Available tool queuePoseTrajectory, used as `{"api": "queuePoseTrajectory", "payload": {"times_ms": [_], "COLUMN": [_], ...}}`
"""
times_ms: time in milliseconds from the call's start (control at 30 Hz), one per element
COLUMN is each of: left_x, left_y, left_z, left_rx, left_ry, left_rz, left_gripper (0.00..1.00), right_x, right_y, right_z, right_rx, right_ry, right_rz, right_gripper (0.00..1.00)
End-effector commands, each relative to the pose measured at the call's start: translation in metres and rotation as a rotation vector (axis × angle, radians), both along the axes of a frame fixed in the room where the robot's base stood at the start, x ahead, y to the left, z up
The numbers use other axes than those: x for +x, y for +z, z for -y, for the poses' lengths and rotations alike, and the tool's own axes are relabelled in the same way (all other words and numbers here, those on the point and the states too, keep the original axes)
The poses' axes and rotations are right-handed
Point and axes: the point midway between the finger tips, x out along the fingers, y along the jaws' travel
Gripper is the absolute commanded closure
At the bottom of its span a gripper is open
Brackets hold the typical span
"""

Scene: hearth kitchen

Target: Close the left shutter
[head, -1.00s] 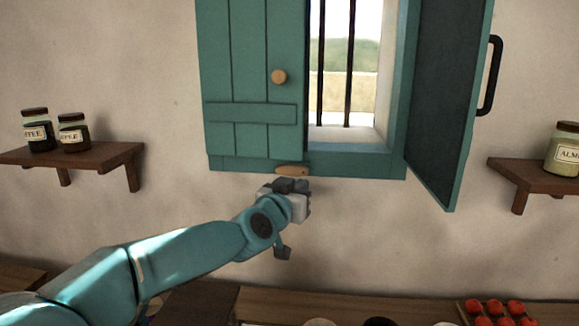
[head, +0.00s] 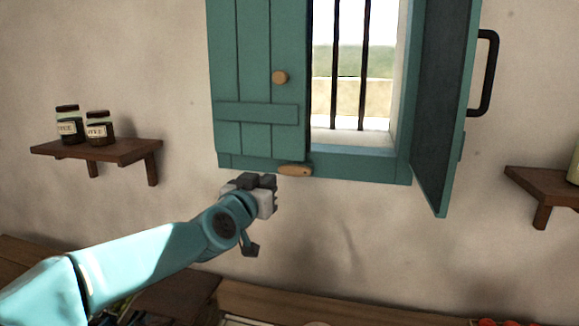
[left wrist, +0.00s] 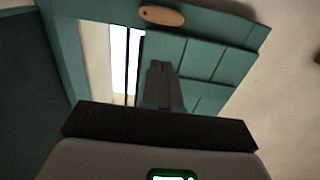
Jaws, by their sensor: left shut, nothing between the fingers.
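The left shutter (head: 256,60), teal planks with a round wooden knob (head: 279,77), lies flat across the left half of the window. A small wooden turn-latch (head: 295,170) sits roughly level on the frame at its lower right corner. In the left wrist view the shutter (left wrist: 212,62) and latch (left wrist: 162,16) appear inverted. My left gripper (head: 262,182) is below the shutter's lower edge, left of the latch and apart from it. Its fingers (left wrist: 164,85) are together and empty. My right gripper is not in view.
The right shutter (head: 443,110) stands swung open, with a black handle (head: 490,72). Dark bars (head: 363,65) cross the window opening. A left shelf (head: 110,150) holds two jars (head: 100,128); another shelf (head: 545,184) is at right. A wooden counter (head: 300,303) runs below.

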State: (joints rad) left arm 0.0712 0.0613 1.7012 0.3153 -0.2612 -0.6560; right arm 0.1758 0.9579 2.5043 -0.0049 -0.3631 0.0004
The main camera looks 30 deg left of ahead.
Motion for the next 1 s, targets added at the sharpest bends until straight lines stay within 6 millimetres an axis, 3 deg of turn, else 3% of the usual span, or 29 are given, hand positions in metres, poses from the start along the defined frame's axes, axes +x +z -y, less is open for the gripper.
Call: {"api": "queuePoseTrajectory", "payload": {"times_ms": [167,600,800,1000], "left_x": [0.023,0.113,0.132,0.136], "left_y": [0.000,0.002,0.000,-0.001], "left_z": [-0.006,-0.019,-0.021,-0.022], "left_rx": [0.001,0.001,0.000,-0.001], "left_ry": [0.001,0.003,0.003,0.003], "left_rz": [-0.003,-0.002,-0.002,-0.002], "left_gripper": [1.00,1.00,1.00,1.00], "right_x": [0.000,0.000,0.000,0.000], "right_y": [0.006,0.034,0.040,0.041], "right_z": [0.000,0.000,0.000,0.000], "right_rx": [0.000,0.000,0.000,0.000], "right_ry": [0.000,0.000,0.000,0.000], "right_rz": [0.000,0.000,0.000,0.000], "right_gripper": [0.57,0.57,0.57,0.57]}}
